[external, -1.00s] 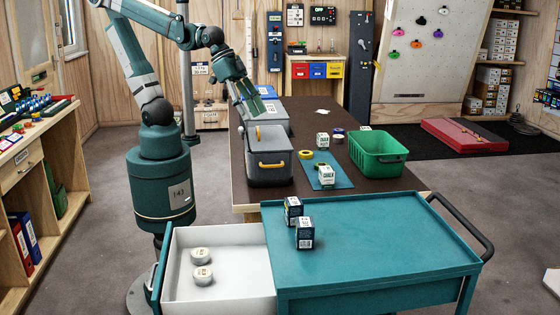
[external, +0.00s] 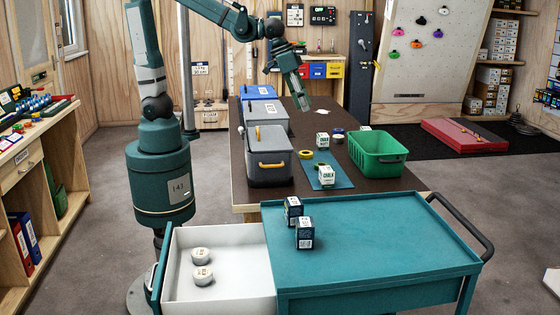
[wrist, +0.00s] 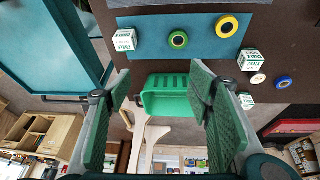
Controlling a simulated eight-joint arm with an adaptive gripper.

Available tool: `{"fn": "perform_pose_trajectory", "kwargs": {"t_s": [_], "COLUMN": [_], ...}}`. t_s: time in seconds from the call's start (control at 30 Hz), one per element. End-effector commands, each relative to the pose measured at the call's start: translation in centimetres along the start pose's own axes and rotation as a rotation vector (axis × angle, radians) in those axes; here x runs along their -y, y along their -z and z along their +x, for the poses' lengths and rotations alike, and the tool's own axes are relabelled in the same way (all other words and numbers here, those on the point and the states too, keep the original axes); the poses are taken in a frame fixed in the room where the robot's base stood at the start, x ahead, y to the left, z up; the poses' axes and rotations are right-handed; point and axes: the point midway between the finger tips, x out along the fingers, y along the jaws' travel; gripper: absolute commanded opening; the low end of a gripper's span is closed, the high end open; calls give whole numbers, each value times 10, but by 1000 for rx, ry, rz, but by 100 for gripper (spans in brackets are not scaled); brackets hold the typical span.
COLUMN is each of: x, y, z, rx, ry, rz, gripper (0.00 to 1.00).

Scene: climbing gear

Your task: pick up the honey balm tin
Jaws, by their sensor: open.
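Two round, pale tins, a rear tin (external: 200,255) and a front tin (external: 203,275), sit in the open white drawer at the lower left of the external view. Their labels are too small to read, so I cannot tell whether either is honey balm. A small, pale round item (wrist: 258,78) shows between the chalk boxes and a blue ring in the wrist view; I cannot tell what it is. My gripper (external: 303,103) is open and empty above the dark table, far from the drawer. Its spread fingers (wrist: 159,72) also show in the wrist view.
The white drawer (external: 240,290) adjoins the teal cart (external: 390,240), which carries two dark boxes (external: 298,222). On the table are grey bins (external: 268,165), a green crate (external: 378,160), chalk boxes (external: 326,176) and tape rings (external: 306,155) around a blue mat (wrist: 150,45).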

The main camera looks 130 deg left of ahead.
Motion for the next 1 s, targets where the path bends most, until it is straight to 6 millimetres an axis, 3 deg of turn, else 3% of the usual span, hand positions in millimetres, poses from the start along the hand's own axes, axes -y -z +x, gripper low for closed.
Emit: {"fn": "perform_pose_trajectory", "kwargs": {"t_s": [0.4, 1.0], "x": [72, 203], "y": [66, 127], "z": [44, 120], "rx": [50, 120], "ry": [73, 172], "rz": [-191, -465], "gripper": [52, 52]}}
